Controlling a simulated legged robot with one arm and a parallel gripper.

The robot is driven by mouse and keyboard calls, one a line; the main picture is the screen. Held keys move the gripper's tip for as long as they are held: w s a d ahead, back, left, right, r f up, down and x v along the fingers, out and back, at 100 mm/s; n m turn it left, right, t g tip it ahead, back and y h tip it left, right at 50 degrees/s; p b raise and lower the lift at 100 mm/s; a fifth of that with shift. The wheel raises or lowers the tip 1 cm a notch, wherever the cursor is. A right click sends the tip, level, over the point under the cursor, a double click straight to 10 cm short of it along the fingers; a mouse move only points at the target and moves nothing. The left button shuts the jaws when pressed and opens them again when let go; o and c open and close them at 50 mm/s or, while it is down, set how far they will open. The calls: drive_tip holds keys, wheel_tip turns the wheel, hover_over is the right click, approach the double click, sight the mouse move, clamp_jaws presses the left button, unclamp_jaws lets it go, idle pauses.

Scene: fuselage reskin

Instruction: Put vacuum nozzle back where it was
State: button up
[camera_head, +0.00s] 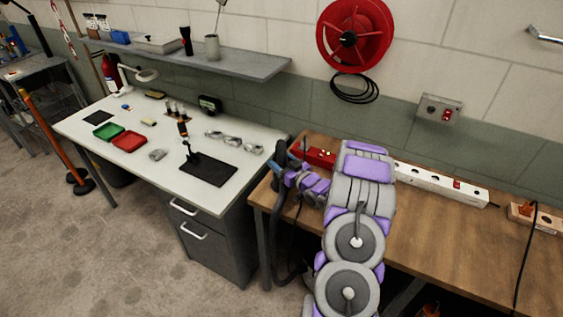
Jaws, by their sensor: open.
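My grey and purple arm reaches over the left end of the wooden bench, and its wrist bends left. My gripper (291,179) is small and partly hidden at the end of the wrist; it is open. A dark blue and black piece (277,163) stands right at the gripper, at the bench's left edge. It looks like the vacuum nozzle, with a black hose (278,240) hanging below it towards the floor. I cannot tell whether the jaws touch it or are around it.
The wooden bench (455,235) holds a red box (318,157) and a white power strip (440,184). The white workbench (150,190) at left carries red and green trays, a black mat (208,169) and small tools. A red hose reel (355,36) hangs on the wall.

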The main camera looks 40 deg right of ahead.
drive_tip(key=s+p, duration=0.2)
drive_tip(key=s, duration=1)
drive_tip(key=w+a+r+n+g+h, duration=0.1)
drive_tip(key=w+a+r+g+h, duration=0.1)
drive_tip(key=w+g, duration=0.35)
drive_tip(key=s+a+r+m+g+h, duration=0.1)
drive_tip(key=s+a+r+g+h, duration=0.1)
drive_tip(key=s+a+r+g, duration=0.5)
drive_tip(key=s+a+r+g+y, duration=0.2)
drive_tip(key=s+a+r+g, duration=0.1)
drive_tip(key=s+a, duration=1)
drive_tip(key=s+a+r+g+y, duration=0.2)
drive_tip(key=s+a+r+g, duration=0.2)
drive_tip(key=s+a, duration=1)
drive_tip(key=shift+s+a+r, duration=0.2)
drive_tip(key=shift+s+r, duration=0.1)
drive_tip(key=shift+s, duration=0.6)
drive_tip(key=shift+c, duration=0.4)
